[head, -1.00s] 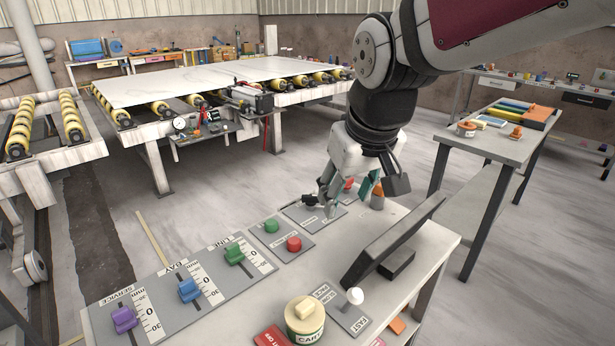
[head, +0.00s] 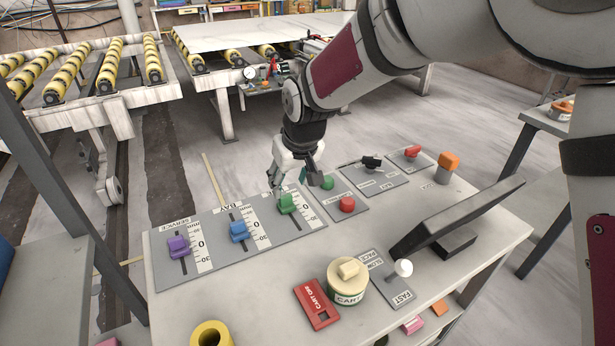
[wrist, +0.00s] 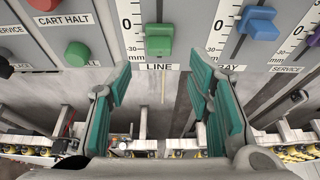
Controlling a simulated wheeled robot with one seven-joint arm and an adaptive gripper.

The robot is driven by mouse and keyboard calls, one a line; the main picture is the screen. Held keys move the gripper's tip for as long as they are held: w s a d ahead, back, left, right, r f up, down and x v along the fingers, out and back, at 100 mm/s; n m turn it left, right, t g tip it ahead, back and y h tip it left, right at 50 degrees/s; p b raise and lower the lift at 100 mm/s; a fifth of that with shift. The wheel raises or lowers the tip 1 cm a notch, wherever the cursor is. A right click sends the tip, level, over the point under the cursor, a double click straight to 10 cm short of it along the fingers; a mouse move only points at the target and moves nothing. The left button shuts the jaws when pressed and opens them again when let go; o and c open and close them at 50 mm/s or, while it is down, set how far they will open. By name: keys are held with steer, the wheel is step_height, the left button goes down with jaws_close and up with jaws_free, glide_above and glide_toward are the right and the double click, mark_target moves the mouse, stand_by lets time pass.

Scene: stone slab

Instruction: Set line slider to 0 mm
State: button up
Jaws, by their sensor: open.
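The line slider's green knob (head: 287,203) stands on the grey slider panel, in the slot above the LINE label. In the wrist view the green knob (wrist: 159,40) shows nearer the LINE label than the 0 mark beside it. My gripper (head: 303,182) is at the panel's far edge, close to the green knob. In the wrist view my gripper (wrist: 158,95) is open, its teal finger pads spread to the left and right below the knob. Nothing is between the pads, and the knob is not gripped.
The blue bay knob (head: 239,231) and purple service knob (head: 178,247) stand to the left. A green button (head: 327,182) and a red button (head: 347,204) are close on the right. A dark tilted screen (head: 455,220) and a cream CART knob (head: 347,282) are nearer.

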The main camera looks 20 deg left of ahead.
mark_target(286, 196)
steer(key=x, duration=0.7)
steer(key=shift+f, duration=0.1)
steer(key=shift+c, duration=0.3)
